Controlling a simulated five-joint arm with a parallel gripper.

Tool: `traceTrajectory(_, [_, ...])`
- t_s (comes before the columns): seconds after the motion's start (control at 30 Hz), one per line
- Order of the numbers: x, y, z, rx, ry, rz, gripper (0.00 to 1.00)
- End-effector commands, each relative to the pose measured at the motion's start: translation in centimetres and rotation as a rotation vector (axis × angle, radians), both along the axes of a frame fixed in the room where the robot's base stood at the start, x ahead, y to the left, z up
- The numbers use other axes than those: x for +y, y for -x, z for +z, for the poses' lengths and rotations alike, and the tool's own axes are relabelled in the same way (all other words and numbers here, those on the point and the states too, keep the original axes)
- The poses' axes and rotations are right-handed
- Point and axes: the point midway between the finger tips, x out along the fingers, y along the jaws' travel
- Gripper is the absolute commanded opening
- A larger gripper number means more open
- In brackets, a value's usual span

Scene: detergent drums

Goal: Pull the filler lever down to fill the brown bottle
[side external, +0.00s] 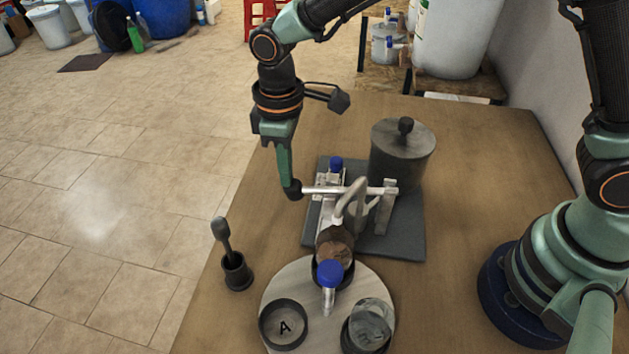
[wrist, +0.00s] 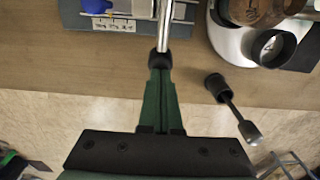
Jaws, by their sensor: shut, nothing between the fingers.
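The filler lever (side external: 335,190) is a silver rod lying roughly level above the dark grey filler base (side external: 405,240), with a black knob at its left end. In the wrist view the lever (wrist: 165,25) runs from the top edge to the fingertips. My gripper (side external: 288,184) is shut and empty, its tips at the knob; contact is unclear. In the wrist view my gripper (wrist: 159,72) points along the rod. The brown bottle (side external: 335,240) stands upright below the curved grey spout (side external: 351,205), partly hidden by a blue-capped tube. It also shows in the wrist view (wrist: 250,10).
A lidded grey pot (side external: 400,165) stands behind the lever. The round turntable (side external: 305,270) carries a cup marked A (side external: 284,342), a clear jar (side external: 371,322) and the blue-capped tube (side external: 328,290). A dark holder with a spoon-like tool (side external: 236,272) stands left, near the table edge.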

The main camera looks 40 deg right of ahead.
Motion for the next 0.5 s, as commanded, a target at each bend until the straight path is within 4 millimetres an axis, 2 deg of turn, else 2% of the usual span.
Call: traceTrajectory(0.5, [-0.6, 0.5, 3.4, -0.005, -0.004, 0.0, 0.0])
